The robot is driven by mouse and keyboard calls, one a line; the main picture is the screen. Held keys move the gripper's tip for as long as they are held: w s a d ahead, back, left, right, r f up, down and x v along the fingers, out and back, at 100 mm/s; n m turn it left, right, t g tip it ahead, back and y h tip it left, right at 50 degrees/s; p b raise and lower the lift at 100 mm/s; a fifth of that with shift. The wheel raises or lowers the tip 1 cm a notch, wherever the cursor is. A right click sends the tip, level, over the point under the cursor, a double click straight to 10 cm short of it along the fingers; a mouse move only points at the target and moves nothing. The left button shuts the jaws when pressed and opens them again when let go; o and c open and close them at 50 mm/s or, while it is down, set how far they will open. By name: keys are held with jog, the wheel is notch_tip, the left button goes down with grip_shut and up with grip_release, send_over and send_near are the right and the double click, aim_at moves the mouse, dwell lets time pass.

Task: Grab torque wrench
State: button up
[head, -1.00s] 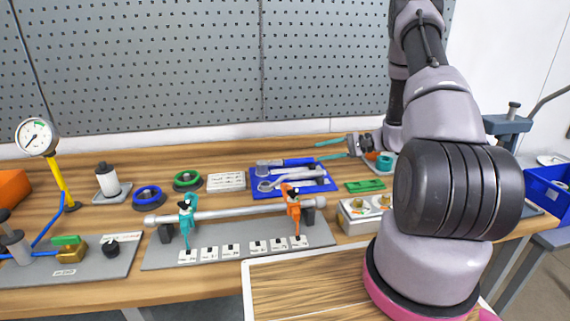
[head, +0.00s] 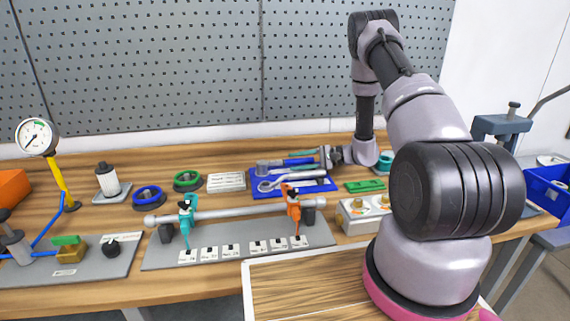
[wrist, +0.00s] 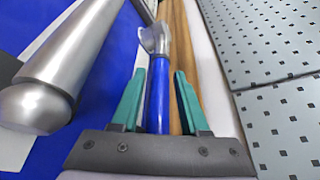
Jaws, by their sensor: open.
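A blue tray (head: 324,187) on the bench holds metal tools. At its back lies a tool with a blue handle (head: 300,162) and a grey head; in front lies a silver wrench (head: 285,181) with a ring end. I cannot tell for certain which is the torque wrench. My gripper (head: 314,156) is open at the tray's right back. In the wrist view, my gripper (wrist: 161,75) has its teal fingers on either side of the blue handle (wrist: 159,95), with gaps visible. A thick silver bar (wrist: 65,65) lies to the left. Finger contact with the tray is hidden.
A grey fixture (head: 240,254) with a horizontal rod and two clamps stands in front of the tray. A green block (head: 365,186) and a box with brass parts (head: 358,222) are to the right. The perforated panel (head: 200,70) rises behind the bench.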

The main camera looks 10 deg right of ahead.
jog(key=shift+w+a, duration=0.15)
jog(key=shift+a, duration=0.2)
grip_shut()
dwell(1.2)
